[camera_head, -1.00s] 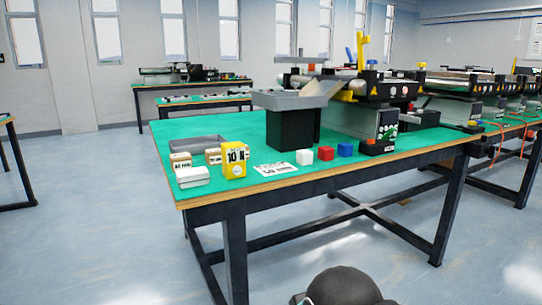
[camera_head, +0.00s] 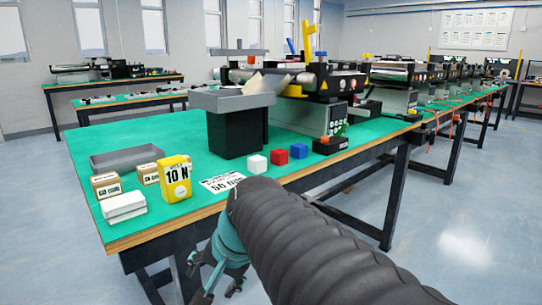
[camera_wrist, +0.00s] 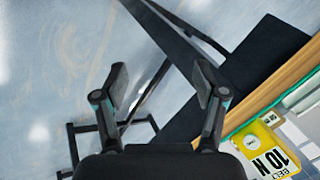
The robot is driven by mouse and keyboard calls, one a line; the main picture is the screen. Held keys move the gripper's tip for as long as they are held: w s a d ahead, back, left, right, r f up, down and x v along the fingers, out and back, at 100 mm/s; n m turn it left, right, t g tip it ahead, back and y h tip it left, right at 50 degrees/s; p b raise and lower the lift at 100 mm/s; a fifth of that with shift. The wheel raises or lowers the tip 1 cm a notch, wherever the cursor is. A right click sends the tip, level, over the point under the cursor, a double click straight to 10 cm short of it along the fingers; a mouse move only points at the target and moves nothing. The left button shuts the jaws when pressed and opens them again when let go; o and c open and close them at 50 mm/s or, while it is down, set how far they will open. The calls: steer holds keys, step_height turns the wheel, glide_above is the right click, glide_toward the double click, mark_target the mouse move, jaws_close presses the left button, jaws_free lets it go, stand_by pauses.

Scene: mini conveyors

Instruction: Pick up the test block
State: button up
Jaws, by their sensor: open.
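A yellow block (camera_head: 175,178) marked "10 N" stands upright near the front left of the green-topped table. It also shows at the lower right of the wrist view (camera_wrist: 264,150), right of my fingers. A white cube (camera_head: 257,164), a red cube (camera_head: 281,157) and a blue cube (camera_head: 299,151) sit in a row farther right. The frames do not show which of these is called the test block. My gripper (camera_head: 220,284) is low in front of the table edge, pointing down. In the wrist view its fingers (camera_wrist: 160,82) are apart with only floor and table frame beyond.
The table's wooden edge (camera_head: 202,209) lies between my gripper and the blocks. A printed card (camera_head: 221,184), tan boxes (camera_head: 106,186), white slabs (camera_head: 123,206) and a grey tray (camera_head: 126,157) surround the yellow block. A conveyor with a black bin (camera_head: 237,133) stands behind.

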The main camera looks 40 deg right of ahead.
steer(key=w+d+r+m+t, duration=0.1)
steer(key=w+d+r+m, duration=0.35)
steer(key=d+m, duration=0.2)
steer(key=m+t+p, duration=0.1)
steer(key=m+t, duration=0.6)
steer(key=m, duration=1.1)
glide_toward(284, 155)
steer(key=shift+h, duration=0.3)
steer(key=x, duration=1.2)
steer(key=shift+w+a, duration=0.1)
steer(key=shift+a, duration=0.05)
steer(key=c, duration=1.3)
